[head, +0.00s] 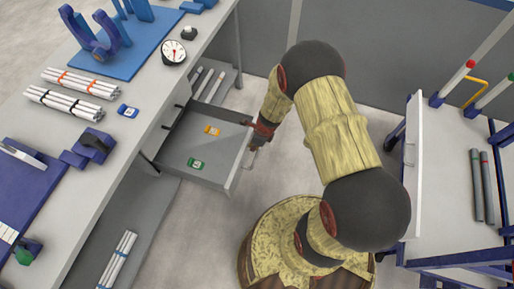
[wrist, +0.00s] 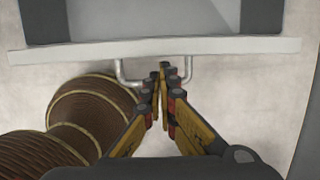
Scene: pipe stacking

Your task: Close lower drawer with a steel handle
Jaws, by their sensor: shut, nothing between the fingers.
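The lower drawer (head: 214,147) is pulled out from under the workbench in the head view, with an orange item (head: 212,130) and a green item (head: 195,163) lying inside. Its white front (wrist: 230,46) runs across the top of the wrist view. The steel handle (wrist: 121,72) is a bar bracket on that front. My gripper (wrist: 161,68) is shut and empty, with its fingertips at the middle of the handle, close to the drawer front. I cannot tell whether they touch. In the head view my gripper (head: 255,146) is beside the drawer front, and its fingers partly hide the handle.
The workbench (head: 150,128) carries bundled pipes (head: 80,83), a gauge (head: 174,51) and blue holders. A lower shelf (head: 150,205) holds more pipes. A blue-framed cart (head: 455,170) with a white panel stands at the right. The floor before the drawer is partly taken by my base.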

